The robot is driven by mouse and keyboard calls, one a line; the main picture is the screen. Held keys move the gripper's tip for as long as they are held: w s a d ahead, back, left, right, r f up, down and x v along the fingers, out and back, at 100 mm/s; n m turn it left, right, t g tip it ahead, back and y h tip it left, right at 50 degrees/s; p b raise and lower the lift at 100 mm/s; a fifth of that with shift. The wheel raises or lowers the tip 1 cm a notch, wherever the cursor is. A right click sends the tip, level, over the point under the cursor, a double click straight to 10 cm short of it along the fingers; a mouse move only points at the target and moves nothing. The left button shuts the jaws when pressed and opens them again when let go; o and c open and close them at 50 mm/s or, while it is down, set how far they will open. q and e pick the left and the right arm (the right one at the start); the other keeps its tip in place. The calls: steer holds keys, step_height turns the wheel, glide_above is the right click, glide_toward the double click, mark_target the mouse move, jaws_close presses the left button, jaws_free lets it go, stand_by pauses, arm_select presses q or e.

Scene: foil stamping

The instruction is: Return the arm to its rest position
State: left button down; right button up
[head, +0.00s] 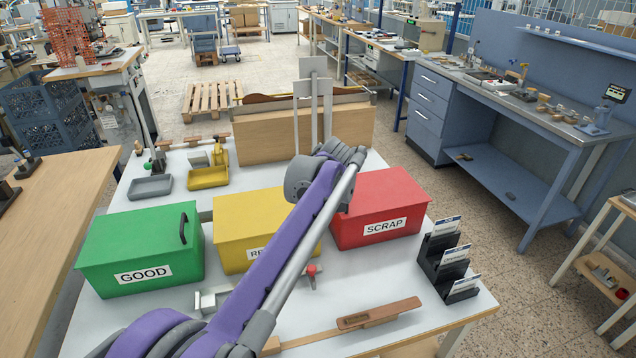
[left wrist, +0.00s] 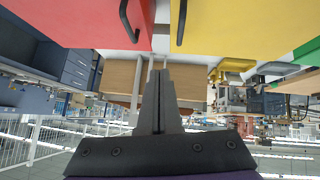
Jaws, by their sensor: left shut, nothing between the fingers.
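My left arm (head: 279,239) crosses the head view from the lower left to the middle, over the table and in front of the yellow bin. Its gripper is hidden behind the arm there. The left wrist view, which is upside down, shows my left gripper (left wrist: 158,78) with its dark fingers shut together and nothing between them. The fingers are clear of the yellow bin (left wrist: 240,25) and the red bin (left wrist: 108,22) in that view. My right gripper is in neither view.
The green GOOD bin (head: 143,240), yellow bin (head: 235,212) and red SCRAP bin (head: 385,198) stand on the white table (head: 395,266). A wooden box (head: 262,137) is behind them. A black card holder (head: 447,262) and brown-handled tool (head: 380,313) are at front right.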

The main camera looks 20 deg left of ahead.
arm_select(q)
steer(key=s+a+f+m+g+h, duration=0.1)
steer(key=s+f+m+g, duration=0.2)
steer(key=s, duration=1.6)
steer(key=s+f+m+h, duration=0.1)
steer(key=s+f+m, duration=0.1)
steer(key=s+f, duration=0.5)
steer(key=s+d+f+m+h, duration=0.1)
steer(key=s+f+m, duration=0.1)
steer(key=s+f, duration=0.6)
steer(key=s, duration=0.7)
steer(key=shift+r, duration=0.1)
stand_by(0.7)
